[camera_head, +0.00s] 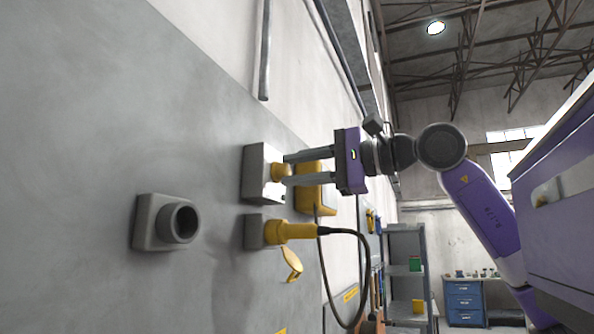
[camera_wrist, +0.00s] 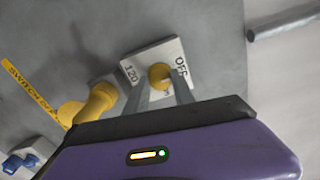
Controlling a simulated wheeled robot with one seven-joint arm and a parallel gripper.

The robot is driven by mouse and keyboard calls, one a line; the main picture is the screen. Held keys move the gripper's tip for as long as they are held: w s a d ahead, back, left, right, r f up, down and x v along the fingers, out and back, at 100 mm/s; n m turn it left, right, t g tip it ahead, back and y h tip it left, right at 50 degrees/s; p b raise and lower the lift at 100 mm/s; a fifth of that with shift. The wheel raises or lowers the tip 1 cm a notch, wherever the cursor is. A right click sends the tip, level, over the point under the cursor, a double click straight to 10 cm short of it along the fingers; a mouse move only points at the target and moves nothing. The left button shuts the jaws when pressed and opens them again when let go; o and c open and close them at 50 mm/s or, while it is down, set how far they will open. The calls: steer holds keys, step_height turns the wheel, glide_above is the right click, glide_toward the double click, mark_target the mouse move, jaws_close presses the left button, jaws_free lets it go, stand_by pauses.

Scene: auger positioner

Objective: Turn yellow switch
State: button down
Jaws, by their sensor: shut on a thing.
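The yellow switch (camera_head: 279,171) is a small knob on a white and grey box (camera_head: 255,174) fixed to the wall. In the wrist view the yellow switch (camera_wrist: 160,76) sits on a white plate (camera_wrist: 150,55) marked "OFF" and "120". My gripper (camera_head: 288,169) reaches it from the right, with its two grey fingers around the knob. In the wrist view my gripper (camera_wrist: 162,88) has one fingertip on each side of the knob and is shut on it. The fingers partly hide the lower part of the plate.
A yellow plug (camera_head: 292,231) with a dark cable (camera_head: 362,270) sits in a socket below the switch. An empty grey round socket (camera_head: 180,222) is at the left. A yellow box (camera_head: 316,195) is behind my fingers. Shelves (camera_head: 407,270) stand far back.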

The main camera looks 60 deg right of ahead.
stand_by(0.3)
steer(key=c, duration=1.1)
jaws_free()
steer(key=shift+o, duration=0.2)
steer(key=s+b, duration=0.1)
steer(key=s, duration=0.6)
steer(key=shift+s+d+b, duration=0.25)
steer(key=shift+s+b, duration=0.15)
steer(key=shift+s, duration=0.1)
